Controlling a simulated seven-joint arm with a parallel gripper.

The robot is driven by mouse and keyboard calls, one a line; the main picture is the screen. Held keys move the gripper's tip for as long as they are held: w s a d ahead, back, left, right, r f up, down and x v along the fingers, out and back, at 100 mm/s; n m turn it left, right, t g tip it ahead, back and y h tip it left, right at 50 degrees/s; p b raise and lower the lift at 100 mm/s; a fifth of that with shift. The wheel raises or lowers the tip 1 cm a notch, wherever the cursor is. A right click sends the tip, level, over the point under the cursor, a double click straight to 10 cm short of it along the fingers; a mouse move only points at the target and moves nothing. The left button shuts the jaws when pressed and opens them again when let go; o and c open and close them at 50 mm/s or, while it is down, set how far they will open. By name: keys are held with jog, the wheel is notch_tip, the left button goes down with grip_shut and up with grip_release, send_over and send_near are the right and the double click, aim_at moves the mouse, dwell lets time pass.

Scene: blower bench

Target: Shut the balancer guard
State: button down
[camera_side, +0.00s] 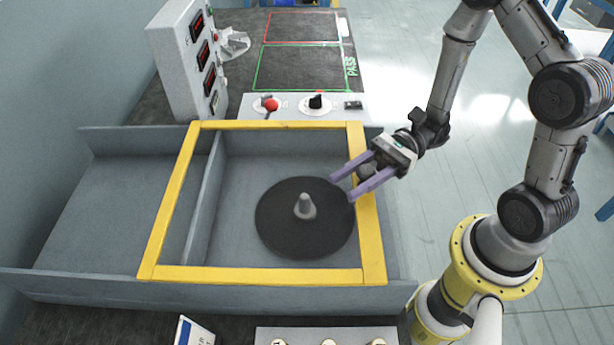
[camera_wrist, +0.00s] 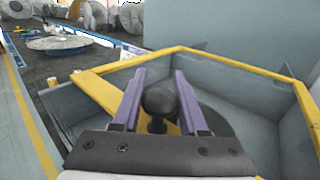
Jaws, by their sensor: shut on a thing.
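The balancer guard (camera_side: 375,240) is a yellow rectangular frame over the grey balancer housing (camera_side: 70,215). A dark round disc (camera_side: 290,240) with a pale central hub (camera_side: 305,207) shows through the frame. A black ball knob (camera_side: 367,172) stands on the frame's right bar. My gripper (camera_side: 343,188) has purple fingers, one on each side of the knob, and is shut on it. The wrist view also shows the knob (camera_wrist: 159,97) between the fingers, with the yellow frame (camera_wrist: 238,60) beyond. The knob's base is partly hidden by the gripper.
A control strip with a red-knobbed lever (camera_side: 270,104) and a black dial (camera_side: 316,102) lies behind the housing. A display box (camera_side: 180,60) stands at the back left. Red and green marked areas (camera_side: 300,68) lie farther back. Another control strip (camera_side: 325,335) is in front.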

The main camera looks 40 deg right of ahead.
jog(key=s+d, duration=0.4)
dwell(0.4)
jog(key=shift+c, duration=2.2)
grip_release()
jog(key=shift+d, duration=0.1)
jog(key=s+d, duration=0.1)
jog(key=d, duration=1.2)
jog(key=shift+s+d, duration=0.3)
